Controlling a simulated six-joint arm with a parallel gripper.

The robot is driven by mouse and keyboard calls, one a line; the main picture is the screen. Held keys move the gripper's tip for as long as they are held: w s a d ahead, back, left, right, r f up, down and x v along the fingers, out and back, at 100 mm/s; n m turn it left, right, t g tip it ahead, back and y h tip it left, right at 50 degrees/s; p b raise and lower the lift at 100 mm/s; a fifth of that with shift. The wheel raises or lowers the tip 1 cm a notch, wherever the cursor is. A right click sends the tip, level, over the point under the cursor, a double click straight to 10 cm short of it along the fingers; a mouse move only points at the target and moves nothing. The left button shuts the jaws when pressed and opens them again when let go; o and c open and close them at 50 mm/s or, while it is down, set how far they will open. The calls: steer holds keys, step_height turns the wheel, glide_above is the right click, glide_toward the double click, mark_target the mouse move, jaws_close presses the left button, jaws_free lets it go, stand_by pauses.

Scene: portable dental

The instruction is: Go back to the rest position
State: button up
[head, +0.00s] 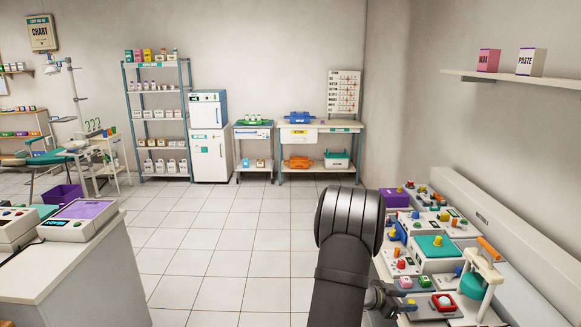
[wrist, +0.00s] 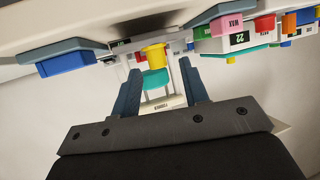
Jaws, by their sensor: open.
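My arm reaches forward over the near left side of the crowded bench (head: 455,268) in the head view. My gripper (head: 402,303) shows small and dark at the arm's right, low beside the bench items. In the wrist view my gripper (wrist: 159,68) has its two blue-grey fingers apart. A yellow knob (wrist: 155,56) above a teal part (wrist: 155,80) shows between and beyond the fingers. Nothing is clearly held. The wrist view is tilted, and I cannot tell how far the knob is from the fingertips.
The bench carries several devices with coloured knobs, a teal-topped box (head: 436,247) and a white stand with an orange handle (head: 488,247). A white counter (head: 85,262) stands at the left. The tiled floor (head: 225,240) between is clear. A wall shelf (head: 515,79) hangs at upper right.

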steer(key=v, duration=1.4)
glide_toward(429, 302)
steer(key=x, duration=0.4)
steer(key=shift+d+f, duration=0.1)
steer(key=shift+w+d, duration=0.1)
steer(key=shift+d, duration=0.5)
